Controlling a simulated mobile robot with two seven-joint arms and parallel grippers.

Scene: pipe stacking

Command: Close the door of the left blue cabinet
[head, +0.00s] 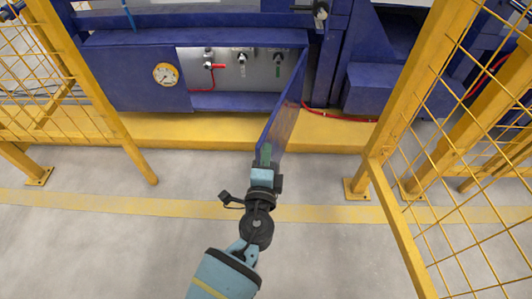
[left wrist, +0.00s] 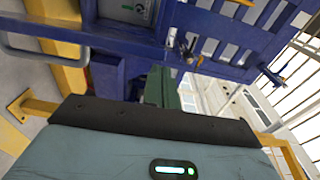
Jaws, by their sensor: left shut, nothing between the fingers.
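The blue cabinet (head: 135,76) stands at the back in the head view, with its panel of valves and fittings (head: 240,70) exposed. Its blue door (head: 281,118) stands open, swung out toward me from the cabinet's right side and seen nearly edge-on. My left gripper (head: 265,154) is at the door's near, free end, with its green fingers overlapping the door's outline. I cannot tell whether they touch it. The fingers (left wrist: 160,88) are shut and empty; they also show in the left wrist view, pointing toward blue structure (left wrist: 230,40). My right gripper is not in view.
A yellow mesh fence (head: 100,105) stands at left and another (head: 420,160) at right. A yellow base step (head: 190,128) runs below the cabinet. A red hose (head: 340,116) lies right of the door. The grey floor (head: 120,235) in front is clear.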

